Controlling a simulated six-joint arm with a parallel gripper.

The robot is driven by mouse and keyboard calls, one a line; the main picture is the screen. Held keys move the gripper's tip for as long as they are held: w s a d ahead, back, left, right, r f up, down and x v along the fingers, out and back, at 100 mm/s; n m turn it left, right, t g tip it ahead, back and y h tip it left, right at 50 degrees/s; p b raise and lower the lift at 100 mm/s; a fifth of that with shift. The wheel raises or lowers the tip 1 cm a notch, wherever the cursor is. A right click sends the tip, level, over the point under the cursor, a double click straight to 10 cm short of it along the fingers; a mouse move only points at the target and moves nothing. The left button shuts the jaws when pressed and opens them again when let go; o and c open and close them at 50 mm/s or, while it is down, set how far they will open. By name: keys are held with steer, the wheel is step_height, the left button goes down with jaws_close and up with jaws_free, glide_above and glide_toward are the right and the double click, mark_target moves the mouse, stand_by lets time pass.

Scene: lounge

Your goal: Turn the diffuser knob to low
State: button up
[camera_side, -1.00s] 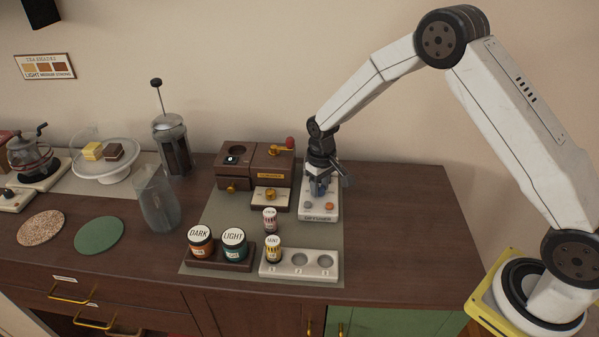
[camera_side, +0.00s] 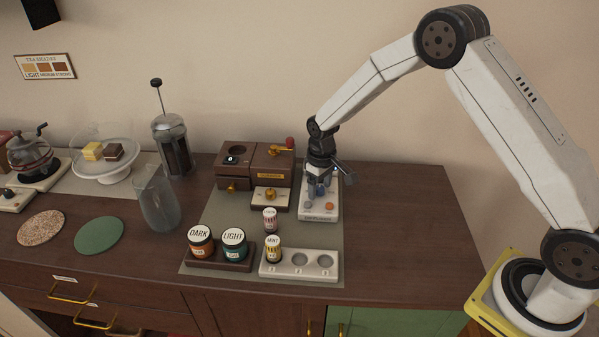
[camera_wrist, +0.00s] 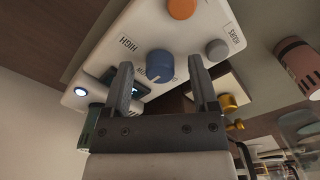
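The diffuser (camera_side: 305,214) is a white unit at the right of the grey mat; its white panel (camera_wrist: 150,22) fills the top of the wrist view. The blue knob (camera_wrist: 160,66) sits on that panel near a HIGH label. In the side view my gripper (camera_side: 319,194) points down over the diffuser. I cannot tell whether the fingertips reach knob height.
The panel also has an orange button (camera_wrist: 181,8), a grey button (camera_wrist: 217,49) and a lit indicator (camera_wrist: 82,91). A brown wooden box with brass knobs (camera_side: 270,165) stands close left. A white holder (camera_side: 282,270) and small jars stand in front. The counter to the right (camera_side: 400,220) is clear.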

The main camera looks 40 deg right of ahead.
mark_target(321, 188)
steer(key=shift+r, duration=0.15)
steer(key=shift+r, duration=3.8)
steer(key=shift+s, duration=0.1)
steer(key=shift+s+r, duration=0.15)
steer(key=s+r+m+t, duration=0.1)
steer(key=s+r+t, duration=0.1)
steer(key=s, duration=1.9)
steer(key=shift+a+r+m+t, duration=0.3)
steer(key=shift+r+m, duration=0.1)
steer(key=shift+r, duration=0.15)
